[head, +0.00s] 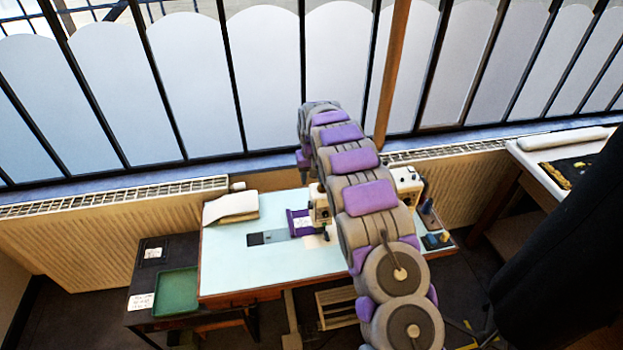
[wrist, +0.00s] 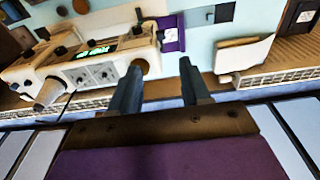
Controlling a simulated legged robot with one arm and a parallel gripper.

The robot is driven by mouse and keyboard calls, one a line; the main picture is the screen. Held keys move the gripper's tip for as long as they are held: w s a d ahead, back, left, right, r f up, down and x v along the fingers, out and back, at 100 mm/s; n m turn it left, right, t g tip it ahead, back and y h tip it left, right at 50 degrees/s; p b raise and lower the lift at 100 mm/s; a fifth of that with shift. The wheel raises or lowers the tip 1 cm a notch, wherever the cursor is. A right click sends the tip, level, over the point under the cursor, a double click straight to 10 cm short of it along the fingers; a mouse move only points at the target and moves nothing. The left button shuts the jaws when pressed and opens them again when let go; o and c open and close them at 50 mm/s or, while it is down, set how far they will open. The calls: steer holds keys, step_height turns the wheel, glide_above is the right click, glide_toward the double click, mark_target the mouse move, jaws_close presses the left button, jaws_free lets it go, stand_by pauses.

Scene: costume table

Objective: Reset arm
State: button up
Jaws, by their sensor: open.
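My gripper (wrist: 158,82) shows in the wrist view with its two dark fingers apart and nothing between them. In the head view my grey and purple arm reaches out over the table, and its far end hides the fingers. The pale blue table (head: 240,270) stands below the arm. A white sewing machine (head: 407,182) stands on it, partly hidden behind the arm. The machine also shows in the wrist view (wrist: 80,68), at the left. A purple holder with a white label (head: 300,222) lies on the table left of the arm.
A folded cream cloth (head: 231,207) lies at the table's back left. A green tray (head: 176,291) sits on a dark side table at the left. Radiators (head: 110,235) and tall windows run behind. A dark hanging shape (head: 565,250) stands at the right.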

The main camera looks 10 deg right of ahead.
steer(key=shift+s, duration=0.15)
steer(key=s+d+r+g+b, duration=0.1)
steer(key=s+r+b, duration=0.35)
steer(key=s, duration=0.85)
steer(key=s+r+g+b, duration=0.1)
steer(key=s+r+b, duration=0.35)
steer(key=s, duration=0.85)
steer(key=s+a+f+b, duration=0.1)
steer(key=s+f+b, duration=0.1)
steer(key=s, duration=0.8)
steer(key=s+a+f+b, duration=0.1)
steer(key=s+f+b, duration=0.2)
steer(key=s, duration=0.7)
steer(key=s+f+g+b, duration=0.1)
steer(key=s+f+b, duration=0.2)
steer(key=s, duration=0.7)
steer(key=shift+s+a, duration=0.15)
steer(key=shift+a, duration=0.25)
